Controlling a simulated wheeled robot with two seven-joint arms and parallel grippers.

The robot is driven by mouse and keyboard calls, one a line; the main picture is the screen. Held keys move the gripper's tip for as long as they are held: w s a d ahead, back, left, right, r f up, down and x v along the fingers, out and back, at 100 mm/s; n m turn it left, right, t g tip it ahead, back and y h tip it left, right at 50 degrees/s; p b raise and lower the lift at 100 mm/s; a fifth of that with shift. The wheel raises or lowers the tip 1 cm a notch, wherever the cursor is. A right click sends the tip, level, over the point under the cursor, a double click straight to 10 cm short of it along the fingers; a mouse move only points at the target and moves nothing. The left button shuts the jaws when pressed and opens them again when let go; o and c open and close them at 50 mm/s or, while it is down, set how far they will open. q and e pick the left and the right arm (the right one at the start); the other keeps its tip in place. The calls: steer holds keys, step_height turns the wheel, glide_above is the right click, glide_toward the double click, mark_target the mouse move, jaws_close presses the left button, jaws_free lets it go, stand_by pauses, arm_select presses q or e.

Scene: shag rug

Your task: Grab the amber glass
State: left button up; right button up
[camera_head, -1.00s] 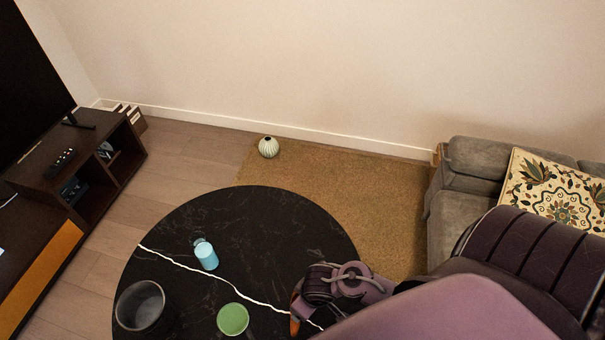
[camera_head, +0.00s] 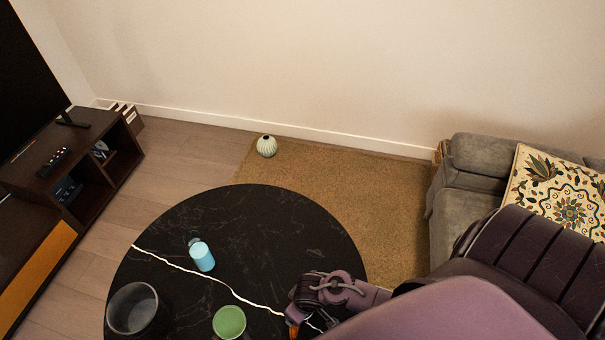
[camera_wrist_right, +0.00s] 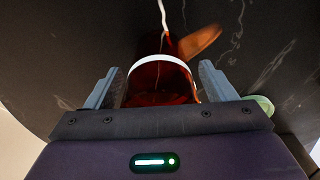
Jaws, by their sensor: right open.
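The amber glass (camera_wrist_right: 158,78) shows in the right wrist view as a reddish-brown vessel with a bright pale rim. It stands on the black round table (camera_head: 255,225). An amber patch extends from its upper right; I cannot tell if it is part of the glass or light cast through it. My right gripper (camera_wrist_right: 160,88) is open, with one finger on each side of the glass in this view; contact is not clear. In the head view my right gripper (camera_head: 303,312) is at the table's lower right, and only an orange sliver of the glass (camera_head: 293,332) shows. My left gripper is out of view.
On the table are a light blue bottle (camera_head: 202,258), a green cup (camera_head: 229,321) and a dark pot (camera_head: 134,309). The green cup is just left of my right gripper in the head view. A grey sofa (camera_head: 457,205) stands to the right. The table's far part is clear.

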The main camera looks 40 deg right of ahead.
steer(key=c, duration=1.2)
